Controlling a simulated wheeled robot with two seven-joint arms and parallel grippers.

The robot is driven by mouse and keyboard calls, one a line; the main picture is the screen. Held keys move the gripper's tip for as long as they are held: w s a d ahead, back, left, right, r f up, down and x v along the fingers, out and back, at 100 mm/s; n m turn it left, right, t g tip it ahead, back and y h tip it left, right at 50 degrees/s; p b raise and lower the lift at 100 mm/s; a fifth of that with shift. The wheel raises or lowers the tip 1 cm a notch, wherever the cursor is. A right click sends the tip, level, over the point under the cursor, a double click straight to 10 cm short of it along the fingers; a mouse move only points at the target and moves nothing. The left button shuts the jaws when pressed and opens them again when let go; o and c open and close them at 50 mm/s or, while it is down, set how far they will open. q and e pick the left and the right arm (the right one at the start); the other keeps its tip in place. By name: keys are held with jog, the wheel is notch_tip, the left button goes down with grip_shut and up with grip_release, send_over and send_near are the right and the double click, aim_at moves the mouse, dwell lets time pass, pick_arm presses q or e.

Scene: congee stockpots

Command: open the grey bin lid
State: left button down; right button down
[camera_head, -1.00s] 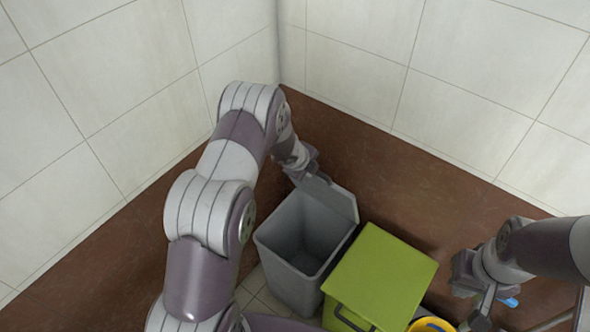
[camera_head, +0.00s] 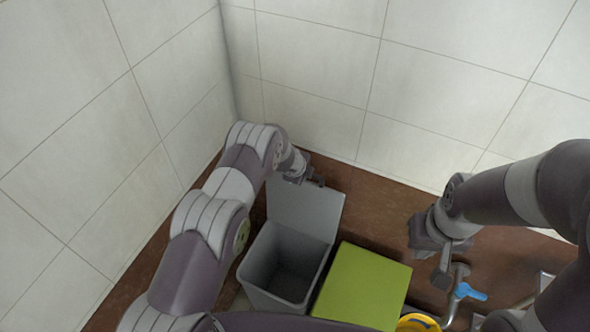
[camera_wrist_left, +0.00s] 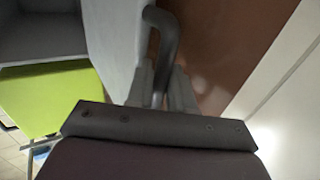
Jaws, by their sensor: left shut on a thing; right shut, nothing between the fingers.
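The grey bin (camera_head: 250,270) stands open, and I see down into its empty-looking inside. Its lid (camera_head: 305,210) is raised at the back of the bin, with its broad inner face showing. My left gripper (camera_head: 316,181) is at the lid's top edge. In the left wrist view its fingers (camera_wrist_left: 160,92) are shut on the lid's curved grey handle (camera_wrist_left: 166,32), and the lid (camera_wrist_left: 112,45) shows beside it. My right gripper (camera_head: 441,275) is shut and empty, over to the right, apart from the bin; its fingertips are small in the head view.
A green bin (camera_head: 362,285) stands close on the right of the grey one. A yellow round thing (camera_head: 418,322) and a tap with a blue lever (camera_head: 468,291) are farther right. Tiled walls (camera_head: 310,95) meet in a corner behind the bins.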

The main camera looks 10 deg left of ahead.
pick_arm(q)
jog(key=shift+f, duration=0.15)
jog(key=shift+s, duration=0.15)
jog(key=c, duration=1.2)
grip_release()
jog(key=shift+s, duration=0.1)
jog(key=shift+o, duration=0.2)
jog(key=shift+s+a, duration=0.1)
jog(key=shift+s+r+b, duration=0.1)
jog(key=shift+r+b, duration=0.35)
jog(key=shift+b, duration=0.15)
jog(key=b+v, duration=0.2)
jog(key=v, duration=1)
